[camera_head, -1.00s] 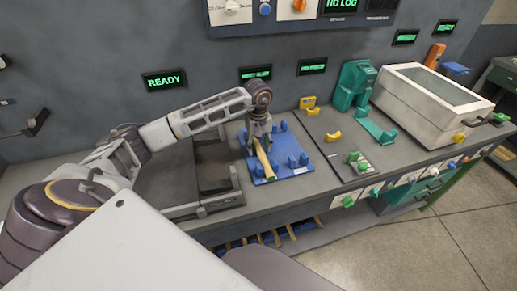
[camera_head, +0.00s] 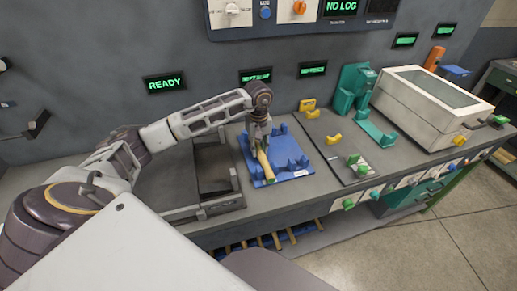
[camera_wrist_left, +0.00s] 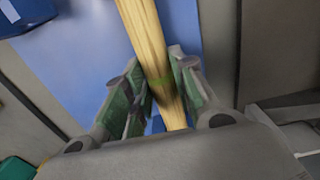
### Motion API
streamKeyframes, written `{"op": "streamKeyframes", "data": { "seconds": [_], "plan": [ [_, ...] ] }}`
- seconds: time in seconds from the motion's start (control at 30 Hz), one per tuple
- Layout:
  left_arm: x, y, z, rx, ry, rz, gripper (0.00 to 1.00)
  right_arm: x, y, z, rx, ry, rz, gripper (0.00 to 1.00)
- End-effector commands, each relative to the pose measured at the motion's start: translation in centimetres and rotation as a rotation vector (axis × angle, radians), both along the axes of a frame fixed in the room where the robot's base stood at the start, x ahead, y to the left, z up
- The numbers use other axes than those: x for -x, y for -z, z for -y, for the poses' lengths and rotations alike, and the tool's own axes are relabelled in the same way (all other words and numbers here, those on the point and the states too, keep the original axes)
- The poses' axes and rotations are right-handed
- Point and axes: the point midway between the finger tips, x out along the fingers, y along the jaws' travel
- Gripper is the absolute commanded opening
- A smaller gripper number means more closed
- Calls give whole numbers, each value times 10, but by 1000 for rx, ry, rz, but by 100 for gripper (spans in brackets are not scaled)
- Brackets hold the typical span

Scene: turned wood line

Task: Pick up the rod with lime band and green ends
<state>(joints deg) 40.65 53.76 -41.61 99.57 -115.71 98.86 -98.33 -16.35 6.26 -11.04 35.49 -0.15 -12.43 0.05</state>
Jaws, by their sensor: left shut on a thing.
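The wooden rod (camera_head: 264,163) has a pale wood body, and its near end looks green in the head view. In the left wrist view the rod (camera_wrist_left: 149,40) shows a lime-green band (camera_wrist_left: 183,72) where it passes between the fingers. My left gripper (camera_head: 259,143) is shut on the rod over the blue fixture (camera_head: 284,176). The gripper pads also show in the left wrist view (camera_wrist_left: 163,98) on both sides of the rod. The rod's far end is hidden by the gripper. I cannot tell whether the rod still touches the fixture. My right gripper is not in view.
The blue fixture has several upright posts around the rod. A dark tray-like unit (camera_head: 214,170) stands left of it. Green holders (camera_head: 377,127) and a white lidded box (camera_head: 430,105) stand to the right. Several rods (camera_head: 275,240) lie on a lower shelf.

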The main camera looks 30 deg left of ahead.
Motion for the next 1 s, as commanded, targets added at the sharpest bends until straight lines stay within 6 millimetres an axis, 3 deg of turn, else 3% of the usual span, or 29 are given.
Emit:
{"op": "streamKeyframes", "data": {
  "seconds": [0.33,0.7,1.0],
  "plan": [
    [-1,-36,0,0,1,4,0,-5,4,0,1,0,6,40],
    [-1,-82,0,0,1,3,0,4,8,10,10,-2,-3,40],
    [0,-96,0,0,0,1,0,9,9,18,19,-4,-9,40]
  ]
}}
